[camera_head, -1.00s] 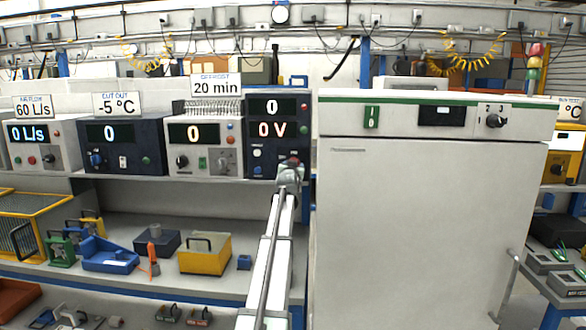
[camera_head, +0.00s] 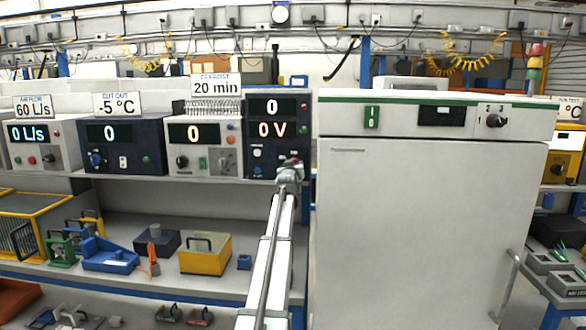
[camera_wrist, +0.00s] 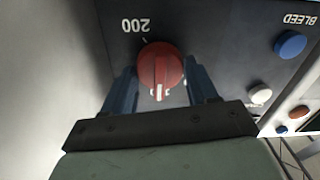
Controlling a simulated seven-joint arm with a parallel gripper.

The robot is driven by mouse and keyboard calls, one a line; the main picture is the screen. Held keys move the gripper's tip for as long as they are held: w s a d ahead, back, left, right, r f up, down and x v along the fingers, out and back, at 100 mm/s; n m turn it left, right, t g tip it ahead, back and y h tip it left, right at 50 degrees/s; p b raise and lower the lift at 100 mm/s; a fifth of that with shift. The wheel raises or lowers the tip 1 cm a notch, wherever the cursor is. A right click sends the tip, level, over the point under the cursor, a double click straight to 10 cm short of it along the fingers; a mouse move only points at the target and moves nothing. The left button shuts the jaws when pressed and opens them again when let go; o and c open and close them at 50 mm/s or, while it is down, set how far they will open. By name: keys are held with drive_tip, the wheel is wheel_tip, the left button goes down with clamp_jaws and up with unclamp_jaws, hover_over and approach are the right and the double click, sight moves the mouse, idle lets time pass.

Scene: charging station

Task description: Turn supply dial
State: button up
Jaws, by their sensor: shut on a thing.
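The supply dial (camera_wrist: 161,70) is a round red knob with a white pointer mark on a dark panel. In the wrist view its mark points toward the bottom of the picture, and an upside-down "200" is printed beyond it. My gripper (camera_wrist: 162,88) has one blue finger on each side of the knob and is shut on it. In the head view my gripper (camera_head: 290,170) is at the lower right of the dark supply unit (camera_head: 271,143), covering most of the dial. The unit's displays read "0" and "0 V".
A blue button (camera_wrist: 290,44) by an upside-down "BLEED" label and a white button (camera_wrist: 260,94) sit beside the dial. A large white cabinet (camera_head: 430,210) stands close to the right of my arm. More instruments, including a grey one (camera_head: 205,146), stand to the left.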

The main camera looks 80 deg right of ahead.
drive_tip(key=o, duration=1.1)
drive_tip(key=shift+c, duration=0.2)
drive_tip(key=shift+a, duration=0.2)
drive_tip(key=a, duration=1.3)
drive_tip(key=shift+a, duration=0.25)
